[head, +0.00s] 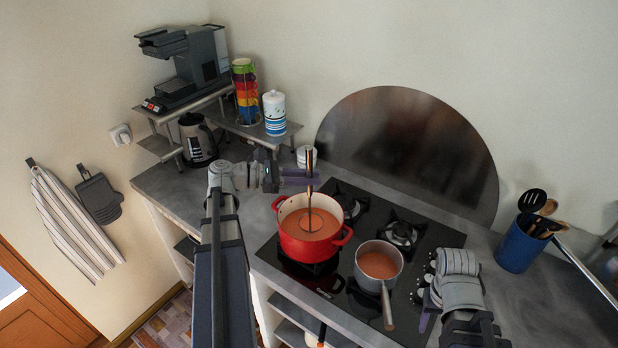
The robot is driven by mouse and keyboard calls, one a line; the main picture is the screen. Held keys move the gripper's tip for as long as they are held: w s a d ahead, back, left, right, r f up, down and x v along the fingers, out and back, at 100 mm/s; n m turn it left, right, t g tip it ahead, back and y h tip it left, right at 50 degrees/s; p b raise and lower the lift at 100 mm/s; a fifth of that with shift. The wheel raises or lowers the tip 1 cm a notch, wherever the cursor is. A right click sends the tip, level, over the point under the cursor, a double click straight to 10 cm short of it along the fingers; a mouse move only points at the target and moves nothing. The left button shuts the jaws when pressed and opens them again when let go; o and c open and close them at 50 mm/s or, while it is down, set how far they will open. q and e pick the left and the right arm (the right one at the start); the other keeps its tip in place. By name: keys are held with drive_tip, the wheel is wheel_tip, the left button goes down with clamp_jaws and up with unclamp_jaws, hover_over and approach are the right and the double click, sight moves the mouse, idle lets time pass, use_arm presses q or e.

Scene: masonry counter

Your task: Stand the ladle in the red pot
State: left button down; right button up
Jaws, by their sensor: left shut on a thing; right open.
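The red pot (312,247) stands on the left part of the black hob and holds orange-brown soup. The ladle (309,200) is upright, with a wooden handle top and a thin shaft. Its lower end appears inside the pot's rim, at the soup; I cannot tell whether it touches the bottom. My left gripper (309,177) is shut on the ladle's handle, above and behind the pot. My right gripper (424,311) is open and empty at the hob's right front, beside the knobs.
A grey saucepan (365,272) of soup stands right of the pot, its handle pointing forward. A blue utensil holder (516,248) stands at the right. A kettle (197,140), stacked cups (246,95) and a coffee machine (190,65) are at the back left. The right counter front is clear.

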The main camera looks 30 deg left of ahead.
use_arm(q)
drive_tip(key=c, duration=0.7)
unclamp_jaws()
drive_tip(key=p+v, duration=0.1)
drive_tip(key=v, duration=0.7)
drive_tip(key=shift+s+f, duration=0.1)
